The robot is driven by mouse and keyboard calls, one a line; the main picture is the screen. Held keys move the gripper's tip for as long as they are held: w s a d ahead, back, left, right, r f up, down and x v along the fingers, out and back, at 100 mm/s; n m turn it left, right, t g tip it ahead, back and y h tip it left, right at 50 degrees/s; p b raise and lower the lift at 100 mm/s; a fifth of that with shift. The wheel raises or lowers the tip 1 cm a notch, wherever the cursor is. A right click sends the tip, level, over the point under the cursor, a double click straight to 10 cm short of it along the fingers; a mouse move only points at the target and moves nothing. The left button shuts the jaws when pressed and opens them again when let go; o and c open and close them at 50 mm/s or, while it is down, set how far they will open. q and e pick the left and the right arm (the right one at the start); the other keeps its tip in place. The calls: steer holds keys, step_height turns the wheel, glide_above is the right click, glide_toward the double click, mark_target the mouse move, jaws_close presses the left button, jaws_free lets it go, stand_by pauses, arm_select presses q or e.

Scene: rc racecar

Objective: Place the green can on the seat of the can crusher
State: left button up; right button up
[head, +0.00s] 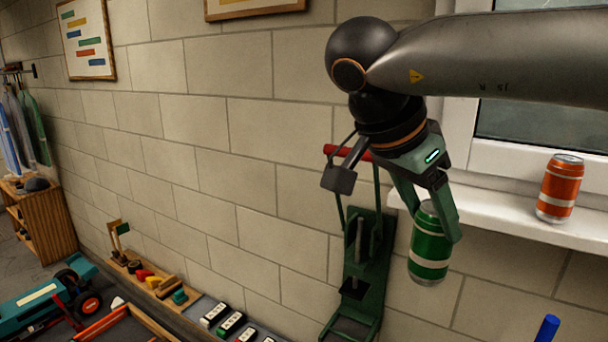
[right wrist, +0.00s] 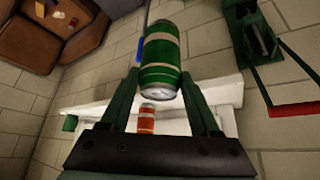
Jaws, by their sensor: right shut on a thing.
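The green can (head: 429,247) has white bands and hangs upright or slightly tilted in my right gripper (head: 432,212), which is shut on it. In the right wrist view the can (right wrist: 161,62) sits between the two green fingers (right wrist: 158,100). The can crusher (head: 366,265) is a dark green wall-mounted frame with a red handle bar (head: 347,152). It stands just left of the can, which is apart from it in the head view. Its seat (head: 354,289) looks empty. The crusher also shows at the upper right of the right wrist view (right wrist: 252,42). My left gripper is not in view.
An orange can (head: 560,188) stands on the white window sill (head: 520,218) right of my gripper. A blue post (head: 547,328) rises at the bottom right. A bench with small parts (head: 232,325) runs along the wall's foot. A teal car (head: 45,300) is at the lower left.

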steer(key=s+d+f+n+t+y, duration=0.1)
steer(key=s+d+f+n+y, duration=0.1)
steer(key=f+n, duration=0.3)
steer(key=s+d+f+n+t+y, duration=0.2)
steer(key=s+f+n, duration=0.1)
steer(key=f, duration=0.9)
steer(key=shift+s+n+t, duration=0.3)
steer(key=shift+s+n, duration=0.1)
steer(key=shift+n, duration=0.5)
steer(key=shift+d, duration=0.15)
